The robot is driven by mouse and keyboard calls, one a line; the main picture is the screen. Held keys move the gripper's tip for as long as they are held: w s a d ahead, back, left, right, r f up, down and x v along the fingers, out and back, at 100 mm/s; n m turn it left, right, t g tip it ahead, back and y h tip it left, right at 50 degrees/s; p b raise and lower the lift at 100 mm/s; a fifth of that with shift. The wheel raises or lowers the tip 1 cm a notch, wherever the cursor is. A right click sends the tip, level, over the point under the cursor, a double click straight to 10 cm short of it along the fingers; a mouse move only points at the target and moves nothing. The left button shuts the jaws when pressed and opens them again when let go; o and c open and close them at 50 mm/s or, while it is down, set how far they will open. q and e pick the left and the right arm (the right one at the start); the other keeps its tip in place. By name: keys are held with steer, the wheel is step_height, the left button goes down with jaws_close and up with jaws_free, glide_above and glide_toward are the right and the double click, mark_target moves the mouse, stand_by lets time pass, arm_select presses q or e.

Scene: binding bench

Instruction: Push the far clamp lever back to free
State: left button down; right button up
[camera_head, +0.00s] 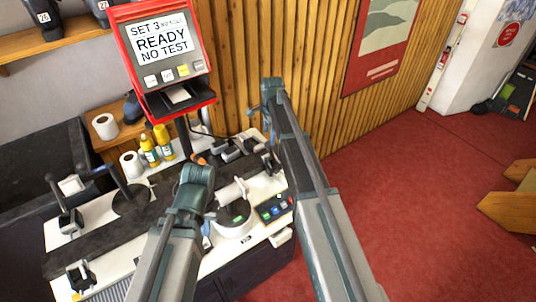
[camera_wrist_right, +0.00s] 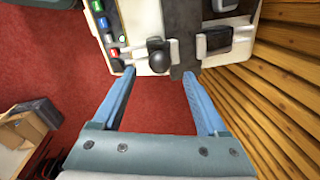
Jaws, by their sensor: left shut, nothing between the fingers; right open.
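In the head view my right arm hides much of that bench end. My left gripper (camera_head: 206,227) is shut and empty over the bench's front side, mostly hidden by its own arm.
A button panel (camera_head: 274,208) lies by the far end. A dark lever (camera_head: 64,208) stands at the bench's left end. A red-framed screen (camera_head: 163,45) reads READY. Glue bottles (camera_head: 150,150) stand behind. A slatted wood wall (camera_wrist_right: 262,105) borders the back; red carpet is open at right.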

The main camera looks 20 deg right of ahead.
mark_target(271, 154)
steer(key=f+b, duration=0.6)
steer(key=f, duration=0.1)
steer(key=w+f+b, duration=0.1)
steer(key=f+b, duration=0.2)
steer(key=shift+f, duration=0.25)
steer(key=shift+r, duration=0.1)
jaws_close()
stand_by(1.0)
